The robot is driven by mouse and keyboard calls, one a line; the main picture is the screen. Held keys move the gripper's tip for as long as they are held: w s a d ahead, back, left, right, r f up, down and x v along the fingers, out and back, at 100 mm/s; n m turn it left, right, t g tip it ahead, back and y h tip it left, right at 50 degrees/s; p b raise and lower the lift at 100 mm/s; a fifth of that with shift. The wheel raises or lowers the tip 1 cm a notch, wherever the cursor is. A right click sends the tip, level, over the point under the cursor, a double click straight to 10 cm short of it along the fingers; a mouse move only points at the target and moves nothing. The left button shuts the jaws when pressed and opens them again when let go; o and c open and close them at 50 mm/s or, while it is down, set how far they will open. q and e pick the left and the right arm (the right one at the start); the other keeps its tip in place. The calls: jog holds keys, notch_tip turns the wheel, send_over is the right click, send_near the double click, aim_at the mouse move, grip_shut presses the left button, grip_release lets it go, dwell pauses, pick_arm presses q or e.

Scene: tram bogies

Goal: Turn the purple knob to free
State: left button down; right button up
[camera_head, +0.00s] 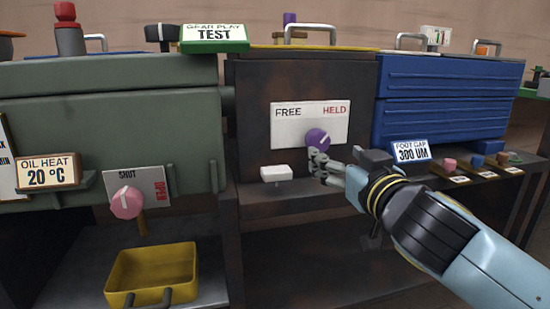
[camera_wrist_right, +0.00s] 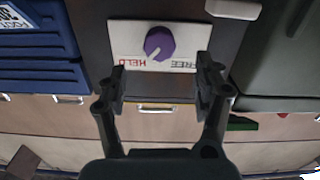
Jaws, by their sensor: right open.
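The purple knob (camera_head: 318,139) sits on a white plate (camera_head: 290,123) marked FREE on the left and HELD on the right, on a dark cabinet front. Its white pointer line tilts up and right, toward HELD. The right wrist view, turned upside down, also shows the knob (camera_wrist_right: 158,43), with its line toward HELD. My right gripper (camera_head: 322,168) is open and empty, just below and in front of the knob in the head view. In the wrist view the knob appears beyond the gap between its fingers (camera_wrist_right: 160,75). My left gripper is out of view.
A white block (camera_head: 276,173) juts out below the plate. A pink knob (camera_head: 126,202) with SHUT and OPEN marks is at left, above a yellow tray (camera_head: 152,270). Blue drawers (camera_head: 440,108) and a FOOT GAP sign (camera_head: 411,151) stand right, near small colored pieces.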

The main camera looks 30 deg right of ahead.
aim_at(320, 145)
jog(key=b+x, duration=0.1)
jog(key=x, duration=0.8)
jog(key=shift+d+b, duration=0.1)
jog(key=shift+b, duration=0.2)
jog(key=shift+w+d, duration=0.1)
jog(key=shift+w, duration=0.4)
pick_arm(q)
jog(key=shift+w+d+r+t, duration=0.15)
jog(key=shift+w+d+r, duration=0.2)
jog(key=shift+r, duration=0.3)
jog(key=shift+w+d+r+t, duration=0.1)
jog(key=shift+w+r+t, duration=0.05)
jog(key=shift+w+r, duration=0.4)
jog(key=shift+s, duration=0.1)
pick_arm(e)
jog(key=c, duration=1.2)
